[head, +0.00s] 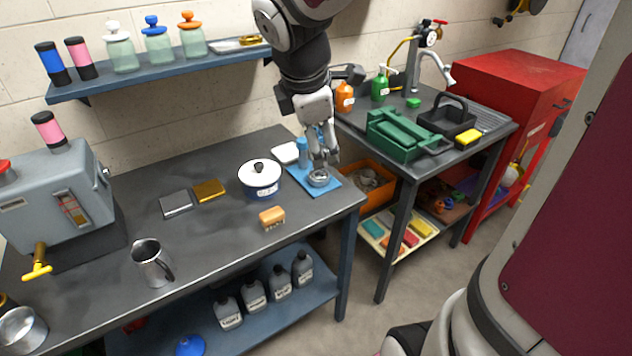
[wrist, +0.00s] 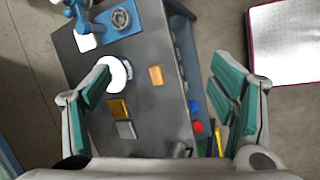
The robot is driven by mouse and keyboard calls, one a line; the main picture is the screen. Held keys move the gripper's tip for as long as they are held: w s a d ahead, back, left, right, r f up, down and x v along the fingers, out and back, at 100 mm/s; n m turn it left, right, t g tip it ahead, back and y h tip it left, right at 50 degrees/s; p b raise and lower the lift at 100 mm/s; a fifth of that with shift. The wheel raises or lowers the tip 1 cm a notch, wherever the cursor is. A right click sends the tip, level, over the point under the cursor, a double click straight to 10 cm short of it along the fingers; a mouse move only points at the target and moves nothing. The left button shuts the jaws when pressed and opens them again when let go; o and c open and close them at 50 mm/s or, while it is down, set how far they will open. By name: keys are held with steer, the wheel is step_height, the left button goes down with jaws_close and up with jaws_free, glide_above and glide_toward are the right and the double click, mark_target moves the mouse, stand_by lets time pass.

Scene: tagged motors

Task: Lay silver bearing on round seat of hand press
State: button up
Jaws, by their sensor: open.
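The blue hand press (head: 331,186) stands at the back right of the workbench; it also shows at the top left of the wrist view (wrist: 101,23). A round silver-grey ring (head: 318,180), looking like the silver bearing, lies on its flat base, and shows clear of the fingers in the wrist view (wrist: 121,18). The round seat under it cannot be told apart from it. My gripper (head: 324,156) overlaps the press in the head view and partly hides it. In the wrist view its teal-padded fingers (wrist: 168,98) are wide apart with nothing between them, high above the bench.
A white-and-blue lidded pot (head: 260,187) stands left of the press. An orange block (head: 271,217), a gold plate (head: 209,190), a silver plate (head: 175,203) and a steel mug (head: 151,263) are on the bench. A grey machine (head: 50,205) fills the left end.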

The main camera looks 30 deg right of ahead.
steer(key=s+a+r+m+t+y, duration=0.1)
steer(key=s+a+m+y, duration=0.1)
steer(key=s+a+m, duration=0.2)
steer(key=s+a+r+m+y, duration=0.1)
steer(key=s+a+m, duration=0.4)
steer(key=s+m, duration=0.5)
steer(key=s+r, duration=0.1)
steer(key=s, duration=0.1)
steer(key=shift+s+m+t+y, duration=0.3)
steer(key=shift+s+t+y, duration=0.1)
